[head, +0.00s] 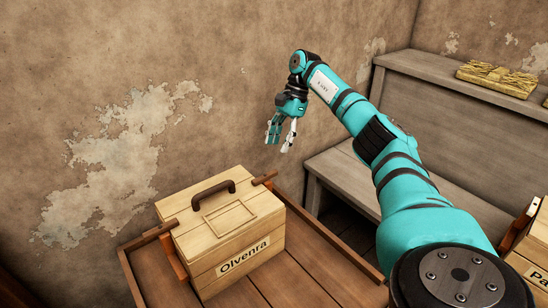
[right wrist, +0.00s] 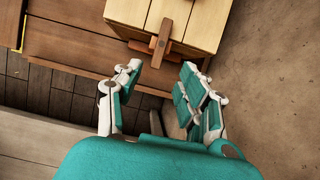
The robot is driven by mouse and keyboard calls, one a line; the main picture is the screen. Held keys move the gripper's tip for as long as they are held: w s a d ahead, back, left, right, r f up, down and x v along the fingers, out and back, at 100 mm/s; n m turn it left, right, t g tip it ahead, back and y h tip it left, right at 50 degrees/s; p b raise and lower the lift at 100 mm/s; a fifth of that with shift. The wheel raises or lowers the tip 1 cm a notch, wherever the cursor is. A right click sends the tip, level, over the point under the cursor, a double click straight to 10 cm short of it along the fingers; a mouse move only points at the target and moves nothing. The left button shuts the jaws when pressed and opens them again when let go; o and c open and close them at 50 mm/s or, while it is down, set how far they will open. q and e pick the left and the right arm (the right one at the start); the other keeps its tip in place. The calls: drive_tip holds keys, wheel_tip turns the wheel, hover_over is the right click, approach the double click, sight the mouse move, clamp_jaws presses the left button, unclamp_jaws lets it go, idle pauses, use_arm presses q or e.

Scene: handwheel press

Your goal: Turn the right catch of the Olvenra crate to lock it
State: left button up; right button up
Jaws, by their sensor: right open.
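The Olvenra crate (head: 228,236) is a pale wooden box with a dark handle and a name label, standing on a brown wooden table. Its right catch (head: 264,178) is a brown wooden bar at the lid's right end. In the right wrist view the catch (right wrist: 162,38) crosses the edge of the crate (right wrist: 196,22) and points outward, towards my gripper. My right gripper (head: 279,140) is open and empty, above and behind the crate's right end in the head view. In the right wrist view its fingers (right wrist: 160,78) are spread below the catch, apart from it. My left gripper is not seen.
The left catch (head: 155,236) sticks out on the crate's other end. A grey bench (head: 340,170) with a shelf holding a straw-coloured bundle (head: 497,76) stands to the right. Another labelled crate (head: 528,262) is partly seen at the right edge. A plastered wall is close behind.

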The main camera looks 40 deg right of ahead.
drive_tip(key=v, duration=0.2)
drive_tip(key=shift+d+r, duration=0.15)
drive_tip(key=shift+r, duration=0.15)
idle(0.4)
